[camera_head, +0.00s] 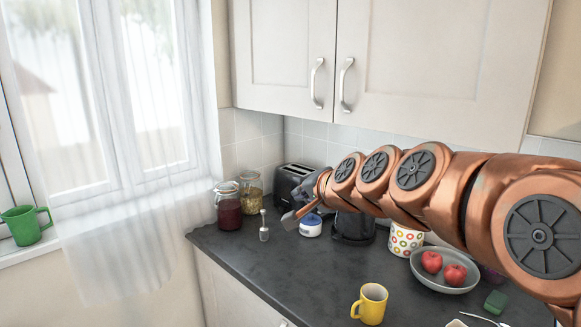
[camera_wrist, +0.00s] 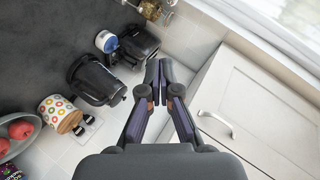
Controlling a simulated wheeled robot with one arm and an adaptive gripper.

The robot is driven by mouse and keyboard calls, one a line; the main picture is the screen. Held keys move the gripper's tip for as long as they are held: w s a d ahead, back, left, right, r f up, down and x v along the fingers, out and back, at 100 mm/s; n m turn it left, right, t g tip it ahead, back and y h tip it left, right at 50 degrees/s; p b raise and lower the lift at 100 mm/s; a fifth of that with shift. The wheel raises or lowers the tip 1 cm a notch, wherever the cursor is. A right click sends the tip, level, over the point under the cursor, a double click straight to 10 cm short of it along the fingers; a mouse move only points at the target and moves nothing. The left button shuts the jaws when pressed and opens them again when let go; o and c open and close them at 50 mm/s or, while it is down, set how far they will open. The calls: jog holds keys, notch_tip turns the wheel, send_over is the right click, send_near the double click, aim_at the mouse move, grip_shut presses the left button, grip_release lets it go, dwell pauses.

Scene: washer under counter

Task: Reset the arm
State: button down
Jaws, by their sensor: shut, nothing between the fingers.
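My copper-coloured arm (camera_head: 415,175) reaches from the right side of the head view out over the counter. My gripper (camera_head: 292,217) is at its far end, above the counter in front of the toaster. In the wrist view my gripper (camera_wrist: 159,72) has its dark fingertips together and nothing between them. The fingers touch no object that I can see. Part of the gripper is hidden behind the arm's end in the head view.
The dark counter (camera_head: 270,275) holds a toaster (camera_head: 291,180), jars (camera_head: 228,207), a dark kettle (camera_head: 353,228), a dotted canister (camera_head: 405,240), a bowl (camera_head: 445,285) with red apples and a yellow mug (camera_head: 371,304). Cabinets (camera_head: 400,60) hang above. A green mug (camera_head: 26,225) stands on the windowsill.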

jog(key=s+d+f+n+g+h, duration=0.1)
jog(key=s+d+f+n+g, duration=0.25)
jog(key=s+f, duration=0.55)
jog(key=s+d+f+n+g+h, duration=0.15)
jog(key=s+f+g, duration=0.25)
jog(key=s+f, duration=0.5)
jog(key=s+d+f+n+g+h, duration=0.1)
jog(key=s+d+f+g, duration=0.1)
jog(key=s, duration=0.5)
jog(key=s+d+f+g+h, duration=0.1)
jog(key=s+d, duration=0.3)
jog(key=s, duration=0.4)
jog(key=s+d+f+n+g+h, duration=0.1)
jog(key=s+d+f+g, duration=0.2)
jog(key=s, duration=0.4)
jog(key=shift+s+d+n, duration=0.3)
jog(key=shift+d, duration=0.2)
